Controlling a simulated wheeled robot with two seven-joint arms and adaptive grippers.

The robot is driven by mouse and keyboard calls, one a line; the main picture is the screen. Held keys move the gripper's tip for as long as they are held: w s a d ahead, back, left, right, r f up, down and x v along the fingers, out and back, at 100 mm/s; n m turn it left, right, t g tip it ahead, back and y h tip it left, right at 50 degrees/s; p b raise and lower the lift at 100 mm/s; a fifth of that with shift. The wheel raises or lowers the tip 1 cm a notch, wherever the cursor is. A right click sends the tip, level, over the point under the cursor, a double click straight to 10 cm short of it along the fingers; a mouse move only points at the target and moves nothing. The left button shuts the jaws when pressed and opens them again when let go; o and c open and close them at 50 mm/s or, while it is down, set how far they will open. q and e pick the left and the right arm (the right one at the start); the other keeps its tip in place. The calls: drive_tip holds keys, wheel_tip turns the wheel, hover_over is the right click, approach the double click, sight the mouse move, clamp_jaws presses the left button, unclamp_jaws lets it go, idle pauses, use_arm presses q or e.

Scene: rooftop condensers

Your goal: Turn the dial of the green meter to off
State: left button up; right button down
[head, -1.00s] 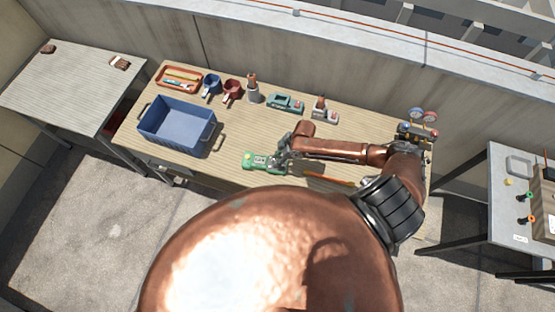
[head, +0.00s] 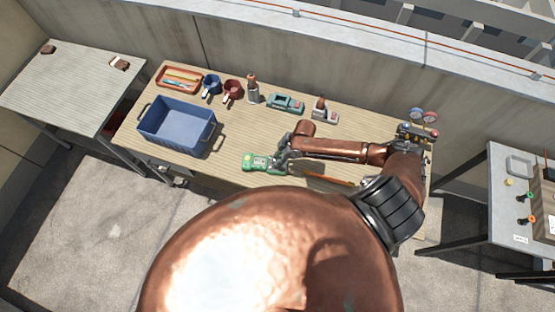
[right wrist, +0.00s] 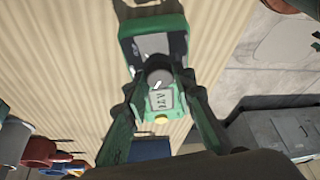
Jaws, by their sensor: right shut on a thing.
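The green meter (head: 258,162) lies near the front edge of the wooden workbench, left of my right gripper (head: 280,160). My right gripper (right wrist: 158,88) is shut on the dial, a finger on each side. The fingers hide parts of the meter's sides. A pale label and a yellow button show below the dial. My left gripper is out of view.
A blue bin (head: 176,128) stands left of the meter on the bench. Behind are an orange tray (head: 161,80), two mugs, a teal device (head: 286,102) and other tools. Gauges (head: 423,116) stand at the right end. An orange-handled thing lies under my right forearm.

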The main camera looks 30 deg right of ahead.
idle(0.3)
drive_tip(key=c, duration=1.6)
unclamp_jaws()
drive_tip(key=v, duration=1.2)
